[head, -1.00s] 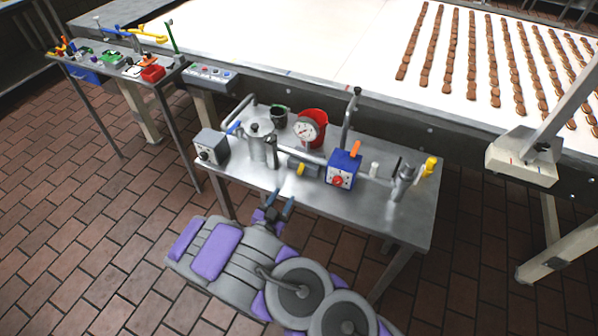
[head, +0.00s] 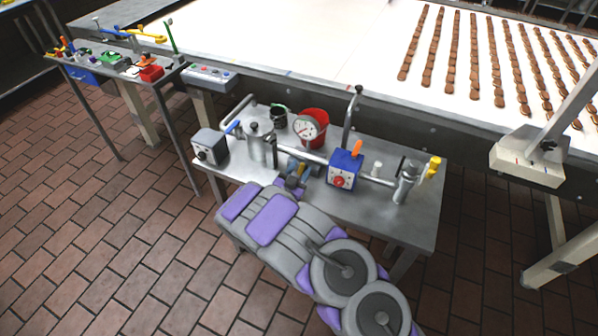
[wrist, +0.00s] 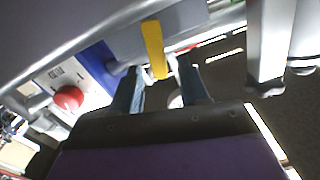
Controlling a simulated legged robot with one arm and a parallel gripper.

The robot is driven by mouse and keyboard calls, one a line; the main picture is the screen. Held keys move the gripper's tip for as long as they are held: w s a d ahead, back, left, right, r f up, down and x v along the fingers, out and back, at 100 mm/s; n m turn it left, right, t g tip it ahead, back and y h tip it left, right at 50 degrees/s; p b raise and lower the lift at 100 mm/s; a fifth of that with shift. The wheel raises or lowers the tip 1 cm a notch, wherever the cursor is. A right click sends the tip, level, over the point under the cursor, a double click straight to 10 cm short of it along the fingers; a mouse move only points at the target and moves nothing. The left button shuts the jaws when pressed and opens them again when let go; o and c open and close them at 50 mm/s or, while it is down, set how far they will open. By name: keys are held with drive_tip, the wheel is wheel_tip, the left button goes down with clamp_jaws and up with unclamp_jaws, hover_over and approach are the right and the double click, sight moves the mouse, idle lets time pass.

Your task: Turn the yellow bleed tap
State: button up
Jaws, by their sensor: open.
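A yellow tap lever (wrist: 154,45) hangs from a grey body in the wrist view, its tip between the two fingers of my gripper (wrist: 161,74). The fingers stand apart on either side of it; I cannot tell whether either touches it. In the head view my gripper (head: 299,171) is over the bench at the middle of the pipe line, left of the blue box (head: 345,168), and largely hides this lever. Another yellow handle (head: 433,166) stands at the right end of the pipe, away from my gripper.
The blue box has a red knob (head: 339,182) and an orange lever (head: 356,147). A steel canister (head: 262,145), pressure gauge (head: 306,129), red bucket (head: 323,120) and grey box (head: 210,147) crowd the steel bench (head: 370,215). The bench's front right is clear.

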drive_tip(key=shift+w, duration=0.15)
clamp_jaws()
idle(0.4)
